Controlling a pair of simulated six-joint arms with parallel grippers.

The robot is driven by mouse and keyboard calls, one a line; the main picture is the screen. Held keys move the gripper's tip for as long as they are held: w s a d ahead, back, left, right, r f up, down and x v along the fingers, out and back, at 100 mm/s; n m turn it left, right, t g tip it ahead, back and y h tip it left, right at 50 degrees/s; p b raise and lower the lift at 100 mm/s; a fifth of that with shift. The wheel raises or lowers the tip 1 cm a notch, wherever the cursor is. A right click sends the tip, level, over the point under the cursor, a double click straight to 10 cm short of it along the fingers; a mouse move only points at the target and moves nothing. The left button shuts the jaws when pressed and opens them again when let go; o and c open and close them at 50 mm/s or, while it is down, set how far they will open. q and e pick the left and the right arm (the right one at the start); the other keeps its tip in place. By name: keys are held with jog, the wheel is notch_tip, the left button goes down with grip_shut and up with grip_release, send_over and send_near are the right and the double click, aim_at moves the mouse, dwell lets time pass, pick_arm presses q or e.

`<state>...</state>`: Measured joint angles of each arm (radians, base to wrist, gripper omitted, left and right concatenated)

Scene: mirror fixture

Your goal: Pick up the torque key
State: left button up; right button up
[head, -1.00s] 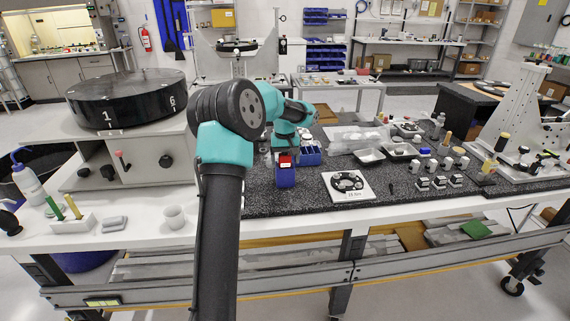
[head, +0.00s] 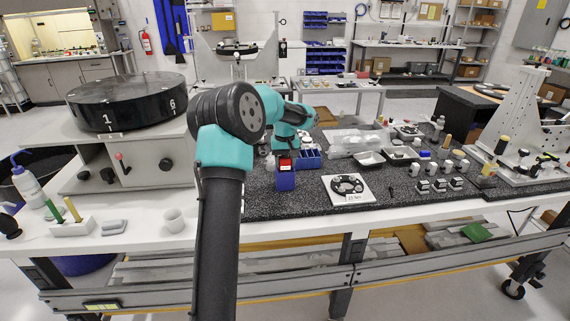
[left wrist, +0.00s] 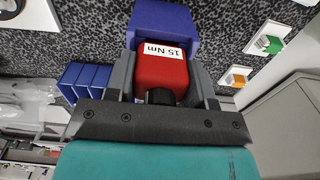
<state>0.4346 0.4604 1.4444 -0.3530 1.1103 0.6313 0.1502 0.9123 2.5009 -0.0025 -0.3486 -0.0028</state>
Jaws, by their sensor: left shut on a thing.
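The torque key (left wrist: 162,72) has a red head with a white "15 Nm" label and a dark end, and sits between my left gripper's fingers in the left wrist view. In the head view the torque key (head: 285,163) shows as a small red block. My left gripper (left wrist: 165,78) is shut on it, with a dark finger at each side. A blue holder (left wrist: 165,25) is directly beyond the key; it also shows below the key in the head view (head: 286,181). Whether the key's lower end is inside the holder is hidden. My right gripper is not in view.
A blue divided bin (head: 309,159) stands close to the holder. A white plate with a black ring (head: 347,187) lies to the right on the speckled bench. Trays and small parts lie farther right. The bench front between plate and holder is clear.

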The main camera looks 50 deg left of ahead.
pick_arm(q)
notch_tip(320, 180, up, 10)
jog(key=shift+f, duration=0.1)
dwell(0.4)
dwell(0.9)
